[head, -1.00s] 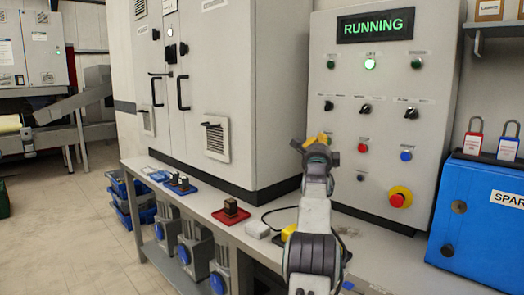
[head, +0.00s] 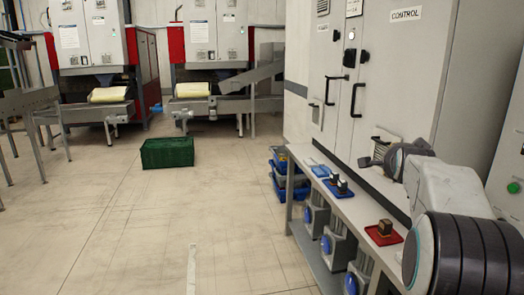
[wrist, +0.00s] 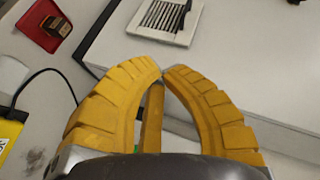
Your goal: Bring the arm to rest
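My arm (head: 450,195) stands at the right of the head view, in front of the grey control cabinet and the bench. Its yellow fingers cannot be made out there. In the wrist view my gripper (wrist: 162,70) has its yellow fingers curved together, with the tips meeting and nothing between them. Below the fingers are the pale bench top and the cabinet's vent grille (wrist: 165,18).
The bench (head: 345,205) carries a red tray (head: 396,238) with a dark block and a blue tray (head: 332,191). Blue crates (head: 281,175) stand by its far end. A green crate (head: 167,152) sits on open floor, with conveyors behind.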

